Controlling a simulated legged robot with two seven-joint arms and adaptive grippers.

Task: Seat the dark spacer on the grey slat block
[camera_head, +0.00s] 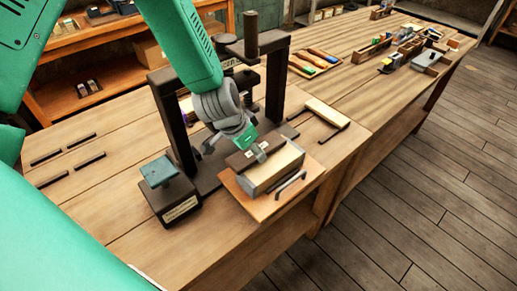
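The grey slat block (274,179) is a long block with a pale top and grey ends, on a wooden board at the front edge of the bench. A dark brown bar, which looks like the dark spacer (239,161), lies along the block's upper left side with a small grey piece across it. I cannot tell whether it rests fully on the block. My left gripper (232,147) hangs just above and behind the bar, inside the press frame. Its fingers look spread, with nothing clearly held between them. My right gripper is not in view.
The dark press frame (277,85) stands around my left forearm, its upright post (251,34) rising above. A dark box with a teal top (158,172) stands left of the board (293,205). A tray of coloured-handled tools (315,62) lies behind.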

